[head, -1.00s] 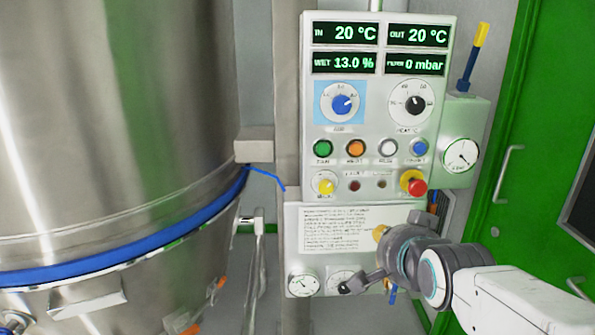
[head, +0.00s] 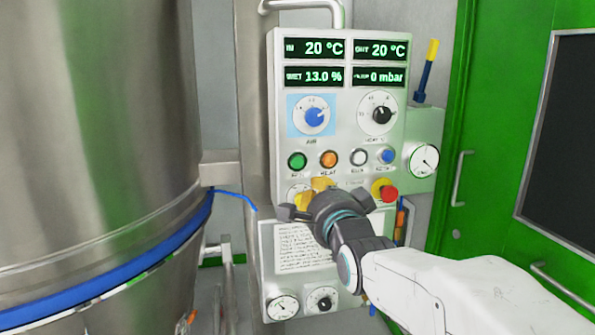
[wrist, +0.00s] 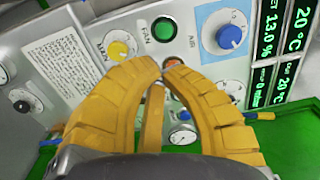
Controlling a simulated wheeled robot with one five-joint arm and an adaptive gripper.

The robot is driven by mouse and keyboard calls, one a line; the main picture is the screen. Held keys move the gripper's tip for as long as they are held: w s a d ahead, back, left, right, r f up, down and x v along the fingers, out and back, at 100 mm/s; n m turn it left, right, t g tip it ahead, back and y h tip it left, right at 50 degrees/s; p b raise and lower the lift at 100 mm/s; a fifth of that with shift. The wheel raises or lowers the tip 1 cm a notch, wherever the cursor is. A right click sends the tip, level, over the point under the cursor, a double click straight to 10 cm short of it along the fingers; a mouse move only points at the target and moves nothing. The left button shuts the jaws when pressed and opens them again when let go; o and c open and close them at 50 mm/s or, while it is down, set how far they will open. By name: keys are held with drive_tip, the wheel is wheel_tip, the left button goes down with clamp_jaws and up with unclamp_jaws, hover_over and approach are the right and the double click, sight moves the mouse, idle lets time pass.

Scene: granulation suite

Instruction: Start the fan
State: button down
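The control panel (head: 345,137) stands upright ahead. Its green button (head: 297,160), at the left of the button row, is labelled FAN in the wrist view (wrist: 163,29). The orange button (head: 328,158) is just right of it; the wrist view shows it partly behind my fingertips. My gripper (head: 314,190) is in front of the panel, just below the button row. Its yellow fingers (wrist: 165,66) curve together, with tips nearly meeting and nothing held. Whether they touch the panel cannot be told. The green button is unobstructed. The displays read 20 °C, 20 °C, 13.0 % and 0 mbar.
A red stop button (head: 389,194) on a yellow base is right of my gripper. The yellow knob (wrist: 117,50) is close by my left finger. A blue air dial (head: 314,116) is above. A large steel vessel (head: 90,120) stands left; a green door (head: 480,130) is right.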

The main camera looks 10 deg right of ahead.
sight(298, 166)
drive_tip(key=shift+w, duration=0.1)
drive_tip(key=w+p, duration=0.3)
drive_tip(key=w, duration=1)
drive_tip(key=shift+w, duration=0.4)
drive_tip(key=shift+w, duration=0.15)
